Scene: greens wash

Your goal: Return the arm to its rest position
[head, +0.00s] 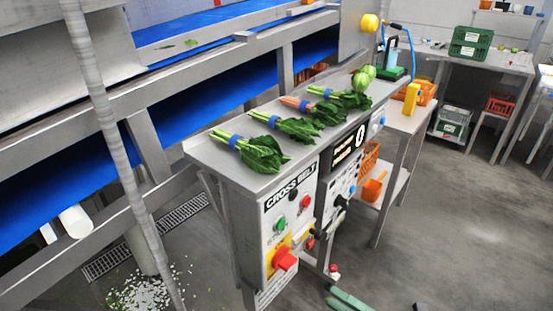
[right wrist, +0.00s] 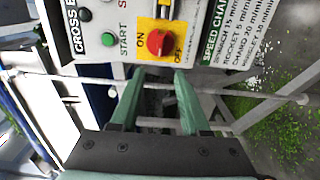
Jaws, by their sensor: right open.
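My right gripper (head: 345,298) shows at the bottom edge of the head view as green fingers, partly cut off. In the right wrist view its two green fingers (right wrist: 160,80) are apart with nothing between them. They point toward the lower part of the CROSS BELT control panel (head: 290,215), just below the red rotary switch (head: 285,260). The switch (right wrist: 158,42) sits on a yellow plate in the right wrist view, apart from the fingers. My left gripper is not in view.
Several bunches of greens (head: 262,155) with blue bands lie on the steel shelf (head: 215,152) above the panel. A blue belt (head: 205,115) runs behind. A metal frame bar (right wrist: 90,82) crosses near my fingers. Open floor (head: 460,240) lies to the right.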

